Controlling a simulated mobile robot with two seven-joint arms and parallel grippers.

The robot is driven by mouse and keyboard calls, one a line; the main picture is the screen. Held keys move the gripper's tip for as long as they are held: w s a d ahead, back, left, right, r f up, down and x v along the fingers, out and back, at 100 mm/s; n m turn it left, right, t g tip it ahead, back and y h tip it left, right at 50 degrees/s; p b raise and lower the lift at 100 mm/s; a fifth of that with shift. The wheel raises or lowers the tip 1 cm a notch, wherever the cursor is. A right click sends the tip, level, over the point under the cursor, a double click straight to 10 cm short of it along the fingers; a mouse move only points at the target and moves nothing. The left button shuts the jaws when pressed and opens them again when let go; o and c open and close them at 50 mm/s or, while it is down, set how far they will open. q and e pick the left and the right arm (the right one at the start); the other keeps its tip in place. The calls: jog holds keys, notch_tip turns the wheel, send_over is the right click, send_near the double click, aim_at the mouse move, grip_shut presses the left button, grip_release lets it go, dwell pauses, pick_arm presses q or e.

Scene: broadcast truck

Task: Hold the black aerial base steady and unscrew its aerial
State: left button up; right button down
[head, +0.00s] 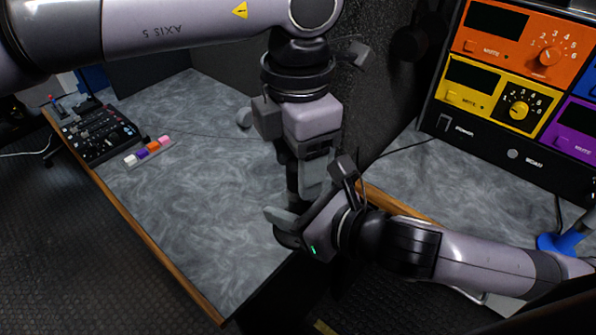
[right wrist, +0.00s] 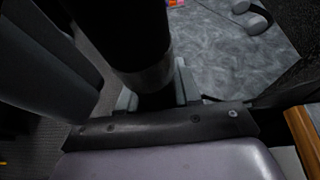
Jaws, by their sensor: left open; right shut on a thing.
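A dark, upright aerial base (head: 292,183) shows between the two grippers in the head view, mostly hidden by them. In the right wrist view, a thick black cylinder with a greyer band (right wrist: 150,76) stands between the right fingers. I cannot tell where base and aerial meet. My right gripper (head: 283,226) comes in from the lower right and is shut on the black piece; its fingertips show in its wrist view (right wrist: 156,96). My left gripper (head: 301,185) points down from above, just over the right gripper, open, with its fingers beside the dark piece.
A grey marbled bench (head: 200,215) with a wooden edge is mostly clear. A rack with an orange unit (head: 520,42) and a yellow unit (head: 495,92) stands right. A wall rises close behind the grippers.

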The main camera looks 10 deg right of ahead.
pick_arm(q)
jog(key=shift+r, duration=0.8)
jog(key=shift+c, duration=0.5)
notch_tip(320, 180, up, 3)
jog(key=m, duration=0.4)
jog(key=shift+r, duration=0.1)
jog(key=shift+f, duration=3.95)
grip_shut()
jog(key=shift+n, duration=1.5)
jog(key=shift+o, duration=0.5)
grip_release()
